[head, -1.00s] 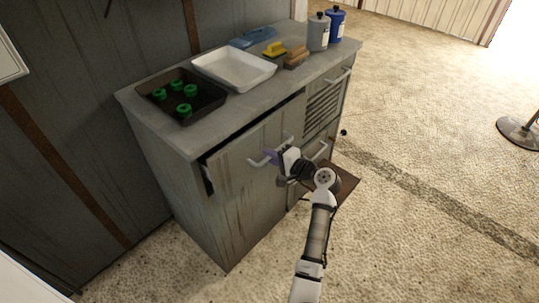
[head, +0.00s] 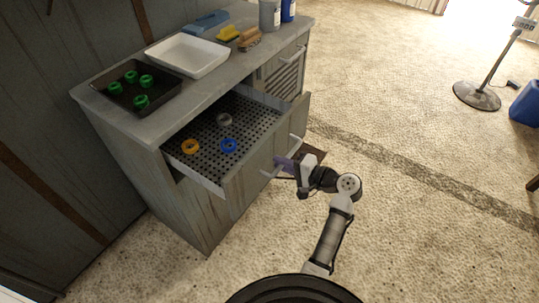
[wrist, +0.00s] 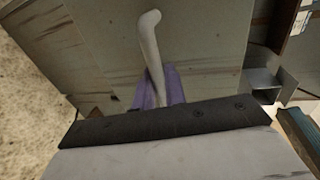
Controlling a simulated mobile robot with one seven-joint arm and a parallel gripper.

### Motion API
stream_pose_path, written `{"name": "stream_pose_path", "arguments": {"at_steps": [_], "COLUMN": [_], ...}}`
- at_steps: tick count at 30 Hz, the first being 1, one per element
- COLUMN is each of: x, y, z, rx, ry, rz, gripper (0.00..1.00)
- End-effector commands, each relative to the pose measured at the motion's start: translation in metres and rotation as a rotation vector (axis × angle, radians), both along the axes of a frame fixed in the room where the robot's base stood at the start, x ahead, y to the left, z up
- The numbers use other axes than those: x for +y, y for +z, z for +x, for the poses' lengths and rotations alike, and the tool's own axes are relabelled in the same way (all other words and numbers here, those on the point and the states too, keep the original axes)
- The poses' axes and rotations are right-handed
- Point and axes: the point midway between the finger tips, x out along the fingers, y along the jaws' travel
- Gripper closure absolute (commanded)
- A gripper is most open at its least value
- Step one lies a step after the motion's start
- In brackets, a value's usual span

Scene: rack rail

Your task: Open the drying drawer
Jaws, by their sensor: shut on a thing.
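The drying drawer (head: 240,190) of the grey cabinet is pulled well out, and its perforated tray floor (head: 212,140) shows. An orange ring (head: 190,146), a blue ring (head: 229,146) and a grey ring (head: 224,119) lie on that floor. My gripper (head: 284,165) is at the drawer's front, its purple fingers shut on the pale bar handle (head: 267,172). In the wrist view the handle (wrist: 151,45) runs down between the purple fingers (wrist: 160,90). The exact contact is partly hidden by the gripper body.
On the cabinet top (head: 155,123) stand a dark tray (head: 120,103) with several green rings, a white tray (head: 187,56), brushes and bottles (head: 270,14). A stand with a round base (head: 477,96) is far right. The floor right of my arm is clear.

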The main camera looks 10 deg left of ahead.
Motion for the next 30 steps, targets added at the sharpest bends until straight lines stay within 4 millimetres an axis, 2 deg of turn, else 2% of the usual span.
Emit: {"name": "stream_pose_path", "arguments": {"at_steps": [6,18,19,22,30], "x": [-0.0132,-0.0148,-0.0147,-0.0146,-0.0148], "y": [0.0004,0.0002,0.0001,0.0001,0.0002], "z": [-0.0045,-0.0050,-0.0050,-0.0050,-0.0050], "rx": [0.000,0.000,0.000,0.000,0.000], "ry": [-0.001,0.000,0.000,0.000,0.000], "rz": [0.001,0.001,0.001,0.001,0.001], "gripper": [1.00,1.00,0.84,0.71,0.70]}}
